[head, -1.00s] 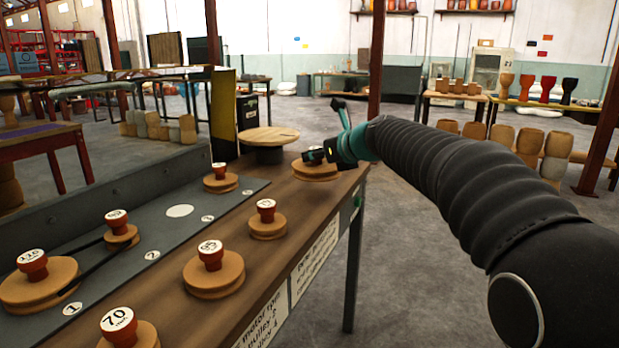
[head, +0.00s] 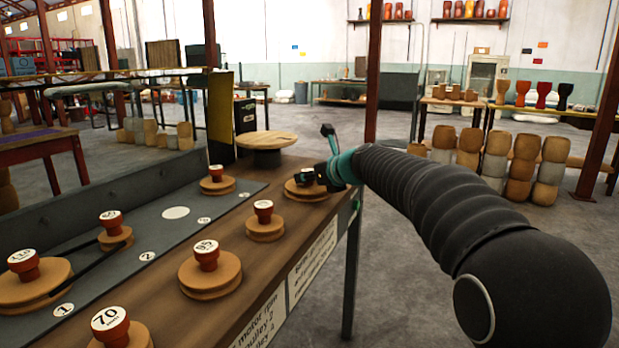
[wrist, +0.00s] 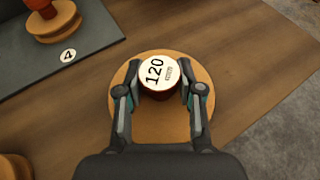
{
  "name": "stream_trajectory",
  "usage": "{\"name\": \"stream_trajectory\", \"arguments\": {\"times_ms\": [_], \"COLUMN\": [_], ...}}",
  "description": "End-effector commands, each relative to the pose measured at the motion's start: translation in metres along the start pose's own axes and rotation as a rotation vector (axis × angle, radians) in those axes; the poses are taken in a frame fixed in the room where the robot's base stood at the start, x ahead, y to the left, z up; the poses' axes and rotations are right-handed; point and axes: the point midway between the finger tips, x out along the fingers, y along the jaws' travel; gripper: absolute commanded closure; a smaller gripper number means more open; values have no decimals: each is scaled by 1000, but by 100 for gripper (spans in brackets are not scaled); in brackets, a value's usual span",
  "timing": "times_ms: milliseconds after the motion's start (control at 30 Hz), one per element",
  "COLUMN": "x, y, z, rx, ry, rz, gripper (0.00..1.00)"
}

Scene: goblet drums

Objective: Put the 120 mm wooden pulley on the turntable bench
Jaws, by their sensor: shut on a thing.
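The 120 mm wooden pulley (wrist: 176,123) is a round wooden disc with a knob whose white top reads 120 (wrist: 160,73). In the head view the pulley (head: 311,193) sits at the far right end of the wooden bench (head: 228,302). My gripper (wrist: 160,90) is shut on the knob, with one finger on each side. In the head view my gripper (head: 318,177) partly hides the knob. The pulley appears to rest on the bench top. A round wooden turntable (head: 267,140) on a dark base stands just behind and left of it.
Other knobbed pulleys stand along the bench, marked 95 (head: 208,270) and 70 (head: 112,328) among others. A grey plate (head: 177,212) with numbered spots carries several pulleys, two joined by a belt. Open floor lies right.

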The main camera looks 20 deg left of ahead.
Motion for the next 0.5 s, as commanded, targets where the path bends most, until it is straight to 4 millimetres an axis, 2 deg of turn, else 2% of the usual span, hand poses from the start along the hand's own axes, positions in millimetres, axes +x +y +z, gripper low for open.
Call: {"name": "stream_trajectory", "arguments": {"times_ms": [33,100,133,500], "x": [0,0,0,-3], "y": [0,0,0,0], "z": [-1,-1,-1,1], "rx": [0,0,0,0], "ry": [0,0,0,0], "rz": [0,0,0,-1], "gripper": [59,41,39,39]}}
